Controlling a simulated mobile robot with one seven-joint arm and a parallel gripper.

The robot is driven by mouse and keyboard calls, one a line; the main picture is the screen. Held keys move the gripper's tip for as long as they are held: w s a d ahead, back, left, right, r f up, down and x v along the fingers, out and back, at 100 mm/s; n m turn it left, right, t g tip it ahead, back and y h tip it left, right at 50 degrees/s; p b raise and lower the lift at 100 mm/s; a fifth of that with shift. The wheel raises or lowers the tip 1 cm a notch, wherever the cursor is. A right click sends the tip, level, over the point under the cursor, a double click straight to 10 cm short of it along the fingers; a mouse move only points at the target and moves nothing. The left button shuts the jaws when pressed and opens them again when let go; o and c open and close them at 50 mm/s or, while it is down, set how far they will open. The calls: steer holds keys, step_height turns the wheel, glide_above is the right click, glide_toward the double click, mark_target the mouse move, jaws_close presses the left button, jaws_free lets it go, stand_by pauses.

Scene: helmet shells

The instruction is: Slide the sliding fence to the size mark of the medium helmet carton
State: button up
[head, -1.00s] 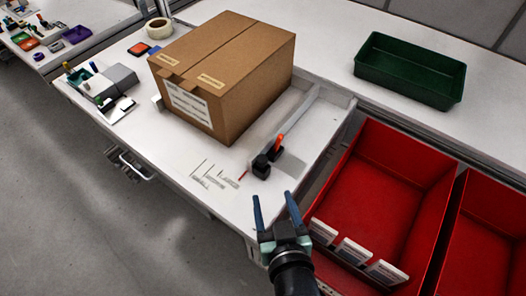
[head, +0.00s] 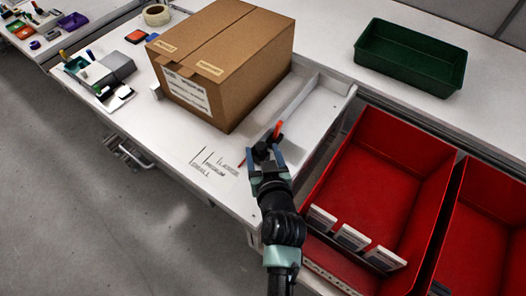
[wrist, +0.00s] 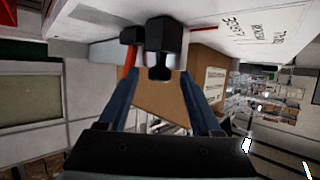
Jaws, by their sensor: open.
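The sliding fence (head: 296,104) is a pale bar across the white bench tray, right of the carton. At its near end are a black knob (wrist: 163,38) and an orange-red lever (head: 278,130). The size marks (head: 211,164), small, medium and large, are printed on the bench to the left; they also show in the wrist view (wrist: 262,30). A thin red pointer (wrist: 208,27) lies beyond the large mark, on the knob side. My gripper (head: 264,157) is open at the knob. In the wrist view the knob's lower end shows between the fingertips; contact cannot be told.
A closed brown carton (head: 222,60) stands left of the fence. Red bins (head: 385,185) with white labels lie to the right, below bench level. A green tray (head: 412,62) sits at the back right. The bench around the size marks is clear.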

steer(key=shift+c, duration=0.2)
jaws_close()
steer(key=shift+a, duration=0.1)
stand_by(1.2)
